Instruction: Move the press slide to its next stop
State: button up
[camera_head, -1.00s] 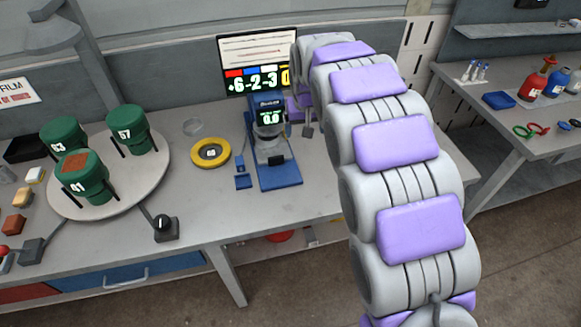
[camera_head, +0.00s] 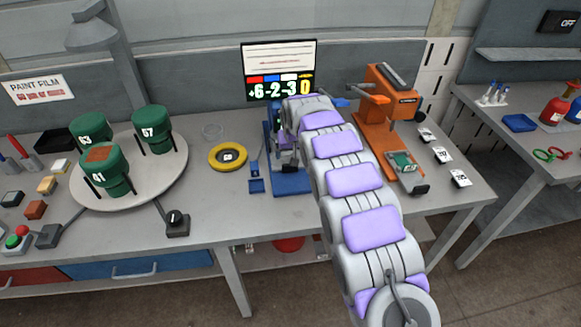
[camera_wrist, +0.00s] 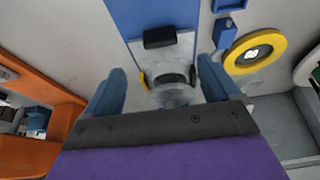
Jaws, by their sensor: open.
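An orange press (camera_head: 385,105) stands at the right of the bench in the head view. A slide-like tray with a green piece (camera_head: 404,163) sits at its front, and an orange body (camera_wrist: 35,140) shows at the left of the wrist view. My gripper (camera_wrist: 160,78) is open, its two blue fingers apart over a blue instrument (camera_wrist: 128,18). In the head view my arm hides most of the blue instrument (camera_head: 292,182).
A yellow ring (camera_head: 228,156) lies left of the instrument. A round turntable (camera_head: 150,185) with green canisters stands farther left. Numbered cards (camera_head: 441,155) lie right of the press. A screen (camera_head: 278,70) stands behind.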

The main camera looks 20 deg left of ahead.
jog(key=b+x, duration=0.2)
jog(key=x, duration=0.9)
jog(key=shift+r, duration=0.1)
jog(key=shift+c, duration=0.4)
jog(key=c, duration=1.4)
jog(key=shift+c, duration=0.2)
jog(key=shift+s, duration=0.1)
jog(key=shift+s+d+p, duration=0.65)
jog(key=shift+s+d, duration=0.75)
jog(key=shift+s, duration=0.9)
jog(key=shift+s+d+p, duration=0.6)
jog(key=shift+s+d, duration=0.8)
jog(key=shift+s, duration=0.9)
jog(key=shift+s+d+p, duration=0.65)
jog(key=shift+s+d, duration=0.75)
jog(key=shift+s, duration=0.9)
jog(key=shift+s+d, duration=0.25)
jog(key=shift+s, duration=0.2)
